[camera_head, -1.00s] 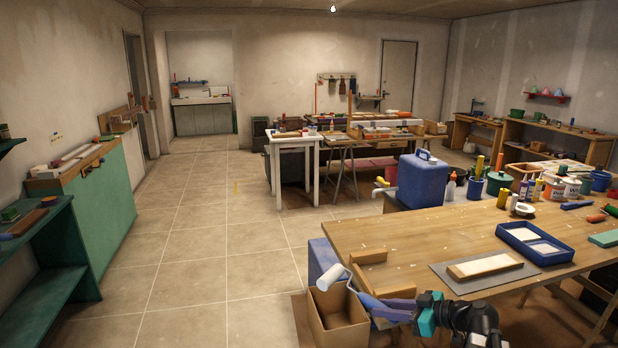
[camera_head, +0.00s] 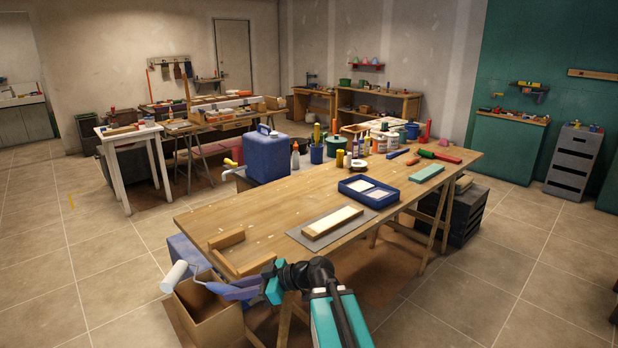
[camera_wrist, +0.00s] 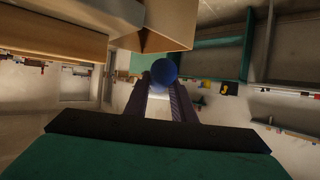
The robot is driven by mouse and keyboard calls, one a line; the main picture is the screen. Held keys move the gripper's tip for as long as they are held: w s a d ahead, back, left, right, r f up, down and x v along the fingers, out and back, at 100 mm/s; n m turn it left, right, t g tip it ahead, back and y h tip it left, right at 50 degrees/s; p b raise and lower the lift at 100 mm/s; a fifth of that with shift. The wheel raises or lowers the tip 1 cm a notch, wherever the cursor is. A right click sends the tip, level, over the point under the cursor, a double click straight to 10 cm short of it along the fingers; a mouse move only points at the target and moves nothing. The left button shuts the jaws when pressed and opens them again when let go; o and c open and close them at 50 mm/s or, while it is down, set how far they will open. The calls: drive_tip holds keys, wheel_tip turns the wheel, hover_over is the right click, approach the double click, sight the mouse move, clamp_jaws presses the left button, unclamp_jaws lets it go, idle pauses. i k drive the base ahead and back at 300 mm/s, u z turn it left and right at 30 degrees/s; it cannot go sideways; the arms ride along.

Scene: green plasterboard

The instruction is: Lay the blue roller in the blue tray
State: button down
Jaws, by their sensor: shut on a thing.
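My gripper (camera_head: 222,288) is shut on the blue roller, out past the table's near left corner and above an open cardboard box. The roller's white sleeve (camera_head: 174,277) sticks out to the left on a bent wire. Its round blue end (camera_wrist: 165,70) shows between the fingers in the wrist view; the rest of the handle is mostly hidden by them. The blue tray (camera_head: 356,198) lies on the wooden table, well to the right of and farther than my gripper. It has two compartments with pale bottoms, and no roller lies in it.
A cardboard box (camera_head: 212,318) stands on the floor below my gripper. On the table (camera_head: 270,210) are wooden blocks (camera_head: 227,239), a grey mat with a pale-topped board (camera_head: 332,221), and a green block (camera_head: 427,173). A blue canister (camera_head: 266,157), bottles and pots crowd the far side.

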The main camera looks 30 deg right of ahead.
sight(372, 192)
drive_tip(key=u, duration=0.65)
drive_tip(key=k, duration=0.1)
drive_tip(key=z, duration=2.5)
drive_tip(key=i, duration=1)
drive_tip(key=u, duration=0.45)
